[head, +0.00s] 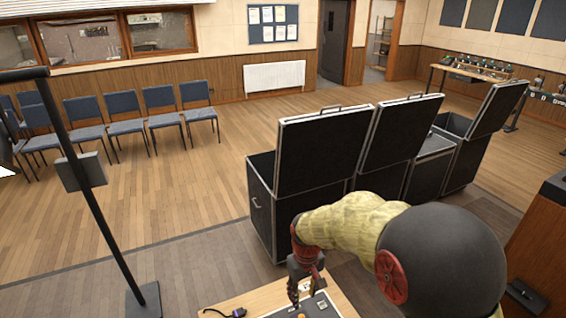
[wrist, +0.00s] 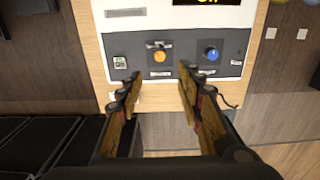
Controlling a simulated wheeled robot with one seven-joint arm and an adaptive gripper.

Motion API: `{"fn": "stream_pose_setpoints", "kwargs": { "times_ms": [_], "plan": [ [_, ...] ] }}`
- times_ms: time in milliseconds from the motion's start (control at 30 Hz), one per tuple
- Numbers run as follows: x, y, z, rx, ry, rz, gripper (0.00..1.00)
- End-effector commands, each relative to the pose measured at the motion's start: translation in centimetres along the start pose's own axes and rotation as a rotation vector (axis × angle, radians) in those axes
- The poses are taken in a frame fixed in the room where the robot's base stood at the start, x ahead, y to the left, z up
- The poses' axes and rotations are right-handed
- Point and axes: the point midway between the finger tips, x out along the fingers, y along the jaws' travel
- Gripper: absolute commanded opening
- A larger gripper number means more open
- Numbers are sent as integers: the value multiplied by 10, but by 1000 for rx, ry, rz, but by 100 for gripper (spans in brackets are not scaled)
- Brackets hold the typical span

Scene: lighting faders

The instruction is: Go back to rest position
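My gripper (head: 306,287) hangs over the near tabletop at the bottom of the head view, by a dark control panel (head: 322,307). In the wrist view my gripper (wrist: 158,88) has its two fingers spread apart with nothing between them. Past the fingertips the panel (wrist: 132,44) shows an orange knob (wrist: 160,57) and a blue knob (wrist: 211,53). The fingers look apart from both knobs. A lit display (wrist: 208,2) is cut off at the top edge of the wrist view.
Open black flight cases (head: 270,215) stand just behind my arm. A dark stand (head: 85,180) rises at the left. Blue chairs (head: 125,105) line the left wall. A cable (head: 225,313) lies on the tabletop (head: 265,300). Open wooden floor (head: 190,190) lies between.

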Motion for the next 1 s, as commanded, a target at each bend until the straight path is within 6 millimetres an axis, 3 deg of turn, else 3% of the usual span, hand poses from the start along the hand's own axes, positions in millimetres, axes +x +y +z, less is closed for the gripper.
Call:
{"fn": "stream_pose_setpoints", "kwargs": {
  "times_ms": [167,600,1000],
  "plan": [
    [10,-6,33,52,-68,-11,37],
    [-67,-4,137,214,44,6,37],
    [-107,1,222,335,294,50,37]
  ]
}}
